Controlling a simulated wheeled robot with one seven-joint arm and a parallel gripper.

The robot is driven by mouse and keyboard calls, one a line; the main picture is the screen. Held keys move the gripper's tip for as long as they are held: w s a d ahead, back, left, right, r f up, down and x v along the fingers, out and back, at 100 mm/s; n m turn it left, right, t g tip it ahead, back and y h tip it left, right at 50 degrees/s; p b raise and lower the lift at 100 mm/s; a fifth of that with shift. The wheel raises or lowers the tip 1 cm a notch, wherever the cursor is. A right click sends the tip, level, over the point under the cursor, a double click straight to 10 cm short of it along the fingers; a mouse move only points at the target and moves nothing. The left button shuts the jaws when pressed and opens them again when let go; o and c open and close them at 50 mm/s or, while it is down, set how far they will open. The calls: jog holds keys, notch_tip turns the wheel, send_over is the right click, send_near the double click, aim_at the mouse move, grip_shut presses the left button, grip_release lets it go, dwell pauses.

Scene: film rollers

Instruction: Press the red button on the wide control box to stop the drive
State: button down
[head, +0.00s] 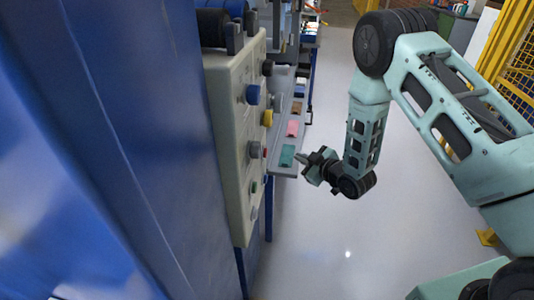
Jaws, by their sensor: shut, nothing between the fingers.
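The wide control box (225,130) is a pale beige panel on the left, seen at a steep angle. Its face carries several knobs and buttons. A small red button (265,153) shows beside a grey knob (254,150), which partly hides it. My gripper (301,158) is shut and empty. It points left toward the panel, to the right of the red button and apart from it in the picture. The fingertips appear over or near the edge of a grey ledge; the exact gap cannot be told.
The box also has a blue knob (253,95), a yellow knob (267,118), a black knob (267,68) and a green button (254,187). The grey ledge (279,140) bears teal (287,156) and pink (292,128) pieces. Grey floor (330,240) is clear. Yellow fencing (510,45) stands right.

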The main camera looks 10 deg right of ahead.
aim_at(266, 153)
jog(key=w+a, duration=0.2)
jog(key=a, duration=0.4)
jog(key=shift+w+a, duration=0.35)
jog(key=shift+b, duration=0.3)
dwell(1.5)
jog(key=shift+w+a, duration=0.2)
jog(key=shift+a, duration=0.15)
jog(key=shift+w+a+b, duration=0.15)
jog(key=shift+a+b, duration=0.2)
jog(key=shift+a, duration=0.15)
dwell(0.8)
jog(key=shift+d, duration=0.1)
jog(key=shift+s+d, duration=0.35)
jog(key=shift+d, duration=0.4)
